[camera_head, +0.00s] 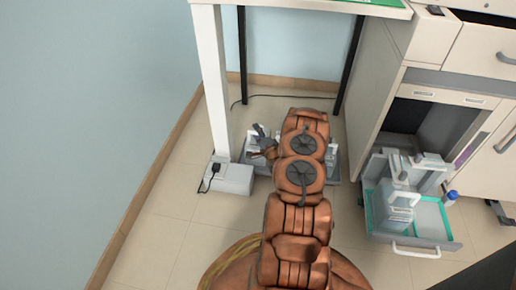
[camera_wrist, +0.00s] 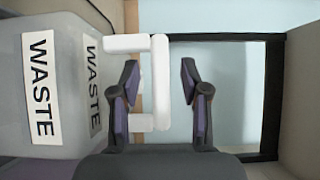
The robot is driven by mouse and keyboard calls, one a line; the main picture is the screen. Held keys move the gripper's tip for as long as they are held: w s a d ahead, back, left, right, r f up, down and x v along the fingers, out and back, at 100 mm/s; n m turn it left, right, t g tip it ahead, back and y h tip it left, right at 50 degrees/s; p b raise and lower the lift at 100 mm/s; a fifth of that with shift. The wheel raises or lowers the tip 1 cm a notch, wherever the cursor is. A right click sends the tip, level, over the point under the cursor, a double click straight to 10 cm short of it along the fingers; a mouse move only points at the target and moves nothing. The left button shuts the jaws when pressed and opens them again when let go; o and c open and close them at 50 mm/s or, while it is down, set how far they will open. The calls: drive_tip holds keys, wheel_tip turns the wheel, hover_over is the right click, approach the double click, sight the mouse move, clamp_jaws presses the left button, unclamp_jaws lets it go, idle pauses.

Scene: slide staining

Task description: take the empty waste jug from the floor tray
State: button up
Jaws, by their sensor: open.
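A translucent grey waste jug (camera_wrist: 75,145) fills the left of the wrist view, with two white WASTE labels showing. Its white handle (camera_wrist: 160,75) sticks out to the right. My gripper (camera_wrist: 160,88) is open, with one dark finger on each side of the handle's outer bar. I cannot tell whether either finger touches it. In the head view my gripper (camera_head: 263,142) is low by the floor tray (camera_head: 332,172) under the table. My arm hides much of the tray and what stands on it. White jug parts (camera_head: 252,145) show beside the gripper.
A white power box (camera_head: 232,178) with a plug sits by the white table leg (camera_head: 211,80), left of the tray. An open drawer (camera_head: 412,238) with grey containers juts out at right, near a blue-capped bottle (camera_head: 450,197). Floor is clear at left.

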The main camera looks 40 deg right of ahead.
clamp_jaws()
idle(0.3)
idle(0.4)
